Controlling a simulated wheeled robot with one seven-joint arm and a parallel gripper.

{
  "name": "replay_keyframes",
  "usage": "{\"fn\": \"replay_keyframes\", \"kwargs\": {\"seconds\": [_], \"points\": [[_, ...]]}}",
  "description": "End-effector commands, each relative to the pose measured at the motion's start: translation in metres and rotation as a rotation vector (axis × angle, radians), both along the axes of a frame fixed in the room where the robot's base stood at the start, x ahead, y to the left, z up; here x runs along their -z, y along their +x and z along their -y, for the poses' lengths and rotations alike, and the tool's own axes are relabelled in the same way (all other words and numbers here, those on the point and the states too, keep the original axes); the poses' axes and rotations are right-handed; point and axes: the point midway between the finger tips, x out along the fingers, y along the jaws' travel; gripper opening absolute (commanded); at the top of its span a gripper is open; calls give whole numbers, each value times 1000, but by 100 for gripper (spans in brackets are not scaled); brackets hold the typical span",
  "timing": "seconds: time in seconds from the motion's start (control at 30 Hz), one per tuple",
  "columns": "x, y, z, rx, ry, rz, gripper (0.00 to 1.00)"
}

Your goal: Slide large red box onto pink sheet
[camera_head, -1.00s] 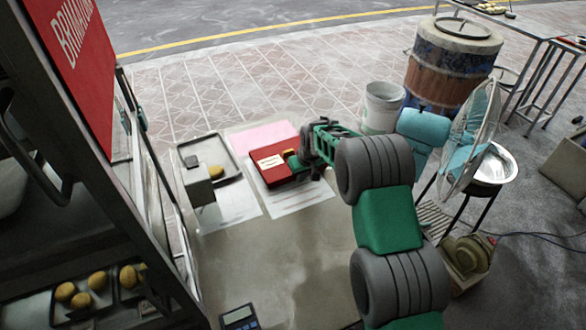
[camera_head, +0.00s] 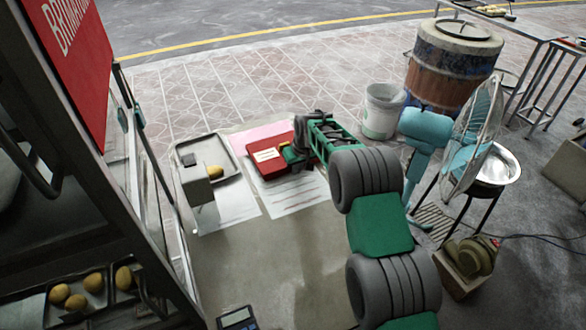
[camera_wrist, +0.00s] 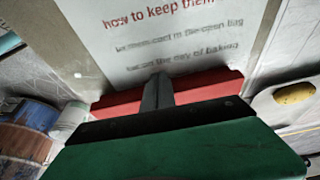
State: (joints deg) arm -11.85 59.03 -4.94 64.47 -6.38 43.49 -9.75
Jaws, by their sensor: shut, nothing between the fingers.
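The large red box (camera_head: 254,167) with a cream label lies flat on the table. It covers much of the pink sheet (camera_head: 262,134), whose far part shows behind it. A white printed sheet (camera_head: 298,195) lies on the near side of the box, mostly bare. My gripper (camera_head: 288,157) is shut and empty, low at the right part of the box. In the wrist view the shut fingers (camera_wrist: 158,92) stand in front of the red box (camera_wrist: 120,101), apparently against or just over it. The exact contact is hidden.
A metal tray (camera_head: 228,170) with a yellow roll (camera_head: 215,172) lies left of the box. A calculator (camera_head: 238,318) lies at the near edge. The table's near middle is clear.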

Motion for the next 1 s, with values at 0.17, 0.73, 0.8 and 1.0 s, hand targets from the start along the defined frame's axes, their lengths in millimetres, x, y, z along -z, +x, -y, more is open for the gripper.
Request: {"fn": "replay_keyframes", "kwargs": {"seconds": [0.17,0.73,0.8,1.0], "points": [[-1,0,0,0,0,1,0],[1,27,-13,-1,1,3,0],[1,30,-15,-1,1,2,0],[0,36,-18,0,1,2,0]]}}
